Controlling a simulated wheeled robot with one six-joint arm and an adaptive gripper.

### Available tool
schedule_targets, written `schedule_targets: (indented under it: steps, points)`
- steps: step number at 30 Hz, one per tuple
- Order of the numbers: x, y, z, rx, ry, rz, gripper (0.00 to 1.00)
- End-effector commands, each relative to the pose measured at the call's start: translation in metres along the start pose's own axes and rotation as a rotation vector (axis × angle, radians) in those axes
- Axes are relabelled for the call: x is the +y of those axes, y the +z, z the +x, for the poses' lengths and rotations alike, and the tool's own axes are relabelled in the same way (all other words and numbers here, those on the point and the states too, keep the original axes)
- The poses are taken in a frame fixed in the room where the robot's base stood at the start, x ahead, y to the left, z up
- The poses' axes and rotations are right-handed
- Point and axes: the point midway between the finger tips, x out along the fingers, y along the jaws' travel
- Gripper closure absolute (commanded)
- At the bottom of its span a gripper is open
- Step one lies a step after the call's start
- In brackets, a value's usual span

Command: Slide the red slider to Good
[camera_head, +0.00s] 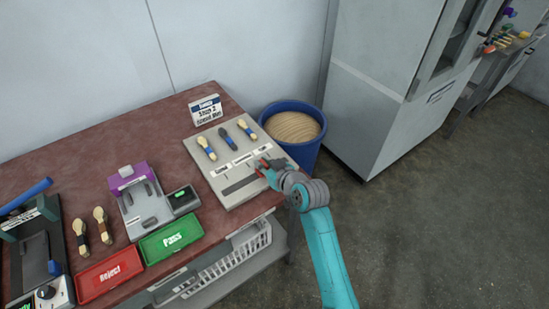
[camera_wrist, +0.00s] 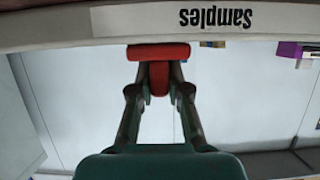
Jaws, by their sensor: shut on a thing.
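The red slider (camera_wrist: 158,52) is between my gripper's fingers in the wrist view, which close on its lower part. In the head view, my gripper (camera_head: 264,170) is at the right end of a dark slot on the grey sample panel (camera_head: 236,197) and mostly hides the slider. Three small white labels stand above the slot. The left one (camera_head: 221,170) seems to read Good, and the right one is close to my gripper. In the wrist view, my gripper (camera_wrist: 159,80) is below an upside-down "Samples" strip (camera_wrist: 218,18).
A blue bin (camera_head: 308,150) stands right of the red-brown table (camera_head: 60,160). Green Pass (camera_head: 170,240) and red Reject (camera_head: 109,275) trays are left of the panel. The slot left of my gripper is clear.

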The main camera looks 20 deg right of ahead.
Motion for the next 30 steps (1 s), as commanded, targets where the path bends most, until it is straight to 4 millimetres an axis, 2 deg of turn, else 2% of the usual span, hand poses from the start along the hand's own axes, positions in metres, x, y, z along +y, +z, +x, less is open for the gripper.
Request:
schedule_targets:
  steps: [1, 6, 13, 18, 30]
  points:
    - [-0.016, 0.001, 0.0, -0.001, -0.006, -0.003, 1.0]
    - [-0.058, 0.001, 0.0, -0.001, -0.006, -0.003, 1.0]
    - [-0.098, 0.0, 0.0, 0.001, -0.004, -0.002, 1.0]
    - [-0.111, 0.0, 0.0, 0.0, -0.001, -0.001, 1.0]
    - [-0.116, 0.0, 0.0, -0.001, -0.005, 0.002, 1.0]
